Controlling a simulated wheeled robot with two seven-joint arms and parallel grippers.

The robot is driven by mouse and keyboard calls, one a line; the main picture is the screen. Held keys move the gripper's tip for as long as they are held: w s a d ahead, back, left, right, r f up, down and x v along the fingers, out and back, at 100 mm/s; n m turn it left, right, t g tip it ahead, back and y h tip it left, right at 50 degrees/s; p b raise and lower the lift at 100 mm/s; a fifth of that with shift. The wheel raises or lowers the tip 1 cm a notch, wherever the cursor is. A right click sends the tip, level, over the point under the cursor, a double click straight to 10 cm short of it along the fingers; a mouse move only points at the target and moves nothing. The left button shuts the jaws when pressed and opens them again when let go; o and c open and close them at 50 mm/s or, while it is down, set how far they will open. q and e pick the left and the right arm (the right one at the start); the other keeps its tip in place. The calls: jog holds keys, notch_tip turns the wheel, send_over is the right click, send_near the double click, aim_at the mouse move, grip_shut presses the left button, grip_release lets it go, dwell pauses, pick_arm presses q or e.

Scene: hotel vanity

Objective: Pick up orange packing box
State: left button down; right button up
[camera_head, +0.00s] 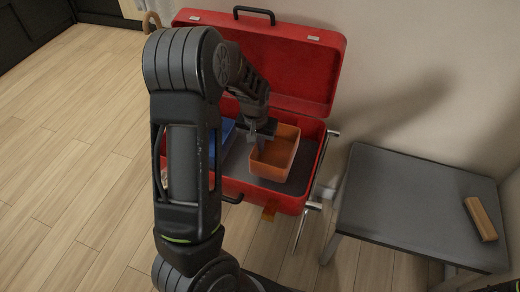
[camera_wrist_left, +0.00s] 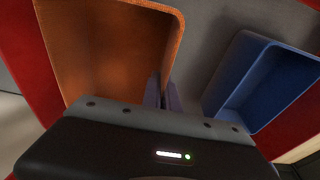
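The orange packing box (camera_head: 277,158) is an open-topped tray inside the open red suitcase (camera_head: 262,193), on its right side. My left gripper (camera_head: 261,137) reaches down to the box's left wall. In the left wrist view the orange box (camera_wrist_left: 110,50) fills the upper left. There the narrow fingers of my left gripper (camera_wrist_left: 161,92) are close together, one on each side of the box wall, and look shut on it. Whether the box touches the suitcase floor is hard to tell.
A blue box (camera_wrist_left: 262,82) lies beside the orange one in the suitcase, mostly hidden by my left arm in the head view. The raised red lid (camera_head: 285,62) stands behind. A dark table (camera_head: 415,205) with a brown block (camera_head: 480,219) is at right. Wooden floor at left is clear.

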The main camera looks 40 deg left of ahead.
pick_arm(q)
notch_tip(320, 180, up, 6)
jog(key=shift+p, duration=0.5)
